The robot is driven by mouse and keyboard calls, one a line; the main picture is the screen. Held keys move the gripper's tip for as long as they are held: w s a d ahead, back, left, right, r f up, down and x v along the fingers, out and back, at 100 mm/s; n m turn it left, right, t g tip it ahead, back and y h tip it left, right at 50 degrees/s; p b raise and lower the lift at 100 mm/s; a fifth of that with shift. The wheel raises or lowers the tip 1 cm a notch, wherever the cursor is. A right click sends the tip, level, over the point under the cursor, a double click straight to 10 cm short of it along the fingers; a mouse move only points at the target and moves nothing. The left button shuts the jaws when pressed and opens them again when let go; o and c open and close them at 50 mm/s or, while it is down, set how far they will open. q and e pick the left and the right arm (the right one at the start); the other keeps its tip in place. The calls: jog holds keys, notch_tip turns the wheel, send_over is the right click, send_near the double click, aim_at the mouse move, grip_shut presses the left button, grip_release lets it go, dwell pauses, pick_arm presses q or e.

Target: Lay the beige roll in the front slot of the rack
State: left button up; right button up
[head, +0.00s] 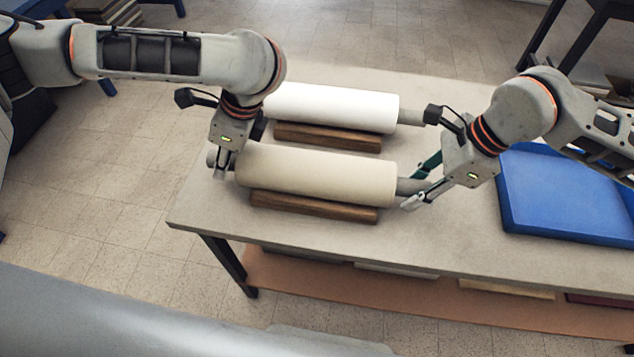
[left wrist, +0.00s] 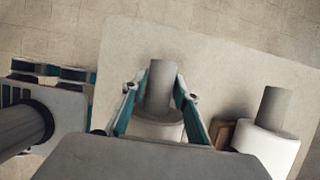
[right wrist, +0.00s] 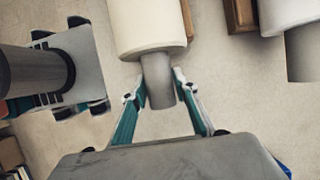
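The beige roll (head: 315,175) lies level, directly over the front wooden rack block (head: 315,207). It appears to rest there, though its underside is hidden. Its grey core sticks out at both ends. My left gripper (head: 222,170) is at the left core end; in the left wrist view its fingers lie along both sides of the core (left wrist: 160,88) and appear shut on it. My right gripper (head: 408,192) is at the right core end; in the right wrist view its fingers flank the core (right wrist: 159,82) closely and appear shut on it.
A white roll (head: 335,107) lies on the rear wooden block (head: 328,137), just behind. A blue tray (head: 560,205) stands on the table's right side, near my right arm. The table (head: 300,238) is bare in front of the rack, up to its front edge.

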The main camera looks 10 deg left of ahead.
pick_arm(q)
jog(key=shift+o, duration=0.6)
jog(key=shift+r, duration=0.2)
pick_arm(e)
jog(key=shift+o, duration=0.6)
jog(key=shift+r, duration=0.25)
pick_arm(q)
jog(key=o, duration=0.8)
jog(key=v, duration=1.2)
pick_arm(e)
jog(key=o, duration=0.8)
